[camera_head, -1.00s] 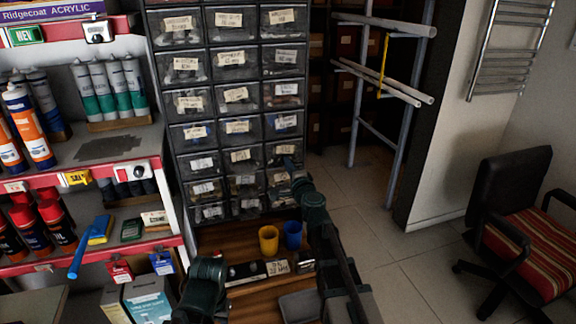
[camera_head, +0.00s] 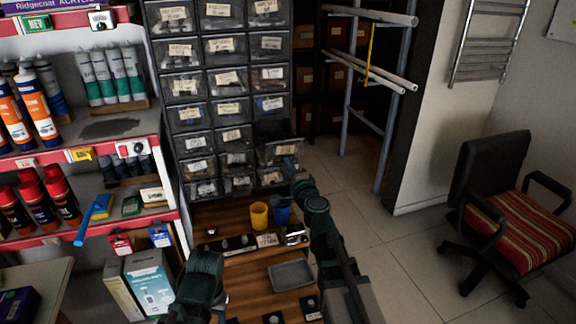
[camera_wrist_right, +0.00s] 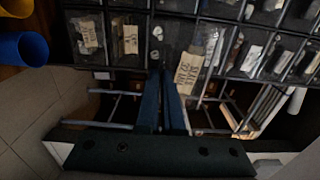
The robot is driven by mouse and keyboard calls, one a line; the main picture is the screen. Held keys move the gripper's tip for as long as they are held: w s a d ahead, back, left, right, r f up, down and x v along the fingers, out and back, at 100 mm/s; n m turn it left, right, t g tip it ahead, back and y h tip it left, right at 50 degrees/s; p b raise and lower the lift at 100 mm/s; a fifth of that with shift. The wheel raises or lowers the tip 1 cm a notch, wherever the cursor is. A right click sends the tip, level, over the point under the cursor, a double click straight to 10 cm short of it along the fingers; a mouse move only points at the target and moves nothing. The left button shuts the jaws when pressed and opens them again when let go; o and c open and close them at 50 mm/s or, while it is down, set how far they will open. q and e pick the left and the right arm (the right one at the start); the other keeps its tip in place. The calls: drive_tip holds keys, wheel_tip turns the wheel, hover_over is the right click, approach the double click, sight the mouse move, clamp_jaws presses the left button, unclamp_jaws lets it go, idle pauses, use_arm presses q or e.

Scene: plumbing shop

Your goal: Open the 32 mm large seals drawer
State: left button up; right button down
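The drawer cabinet (camera_head: 204,102) has three columns of dark, clear-fronted drawers with paper labels. In the right column, low down, one drawer (camera_head: 268,155) stands out from its neighbours, its front partly hidden by my right arm. Its label is too small to read in the head view. My right gripper (camera_head: 289,166) is at this drawer's front. In the right wrist view, the fingers (camera_wrist_right: 166,62) are close together at the front of the drawer, beside its large label (camera_wrist_right: 187,73), and look shut on its handle. My left arm shows at the bottom; its gripper is out of view.
A yellow cup (camera_head: 259,215) and a blue cup (camera_head: 282,215) stand on the wooden bench below the cabinet, near a grey tray (camera_head: 290,274). Shelves of tubes and cans are at left. A pipe rack (camera_head: 368,80) and a chair (camera_head: 500,200) are at right, with clear floor between.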

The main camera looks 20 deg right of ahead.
drive_tip(key=c, duration=1.1)
unclamp_jaws()
drive_tip(key=shift+o, duration=0.2)
drive_tip(key=shift+s, duration=0.1)
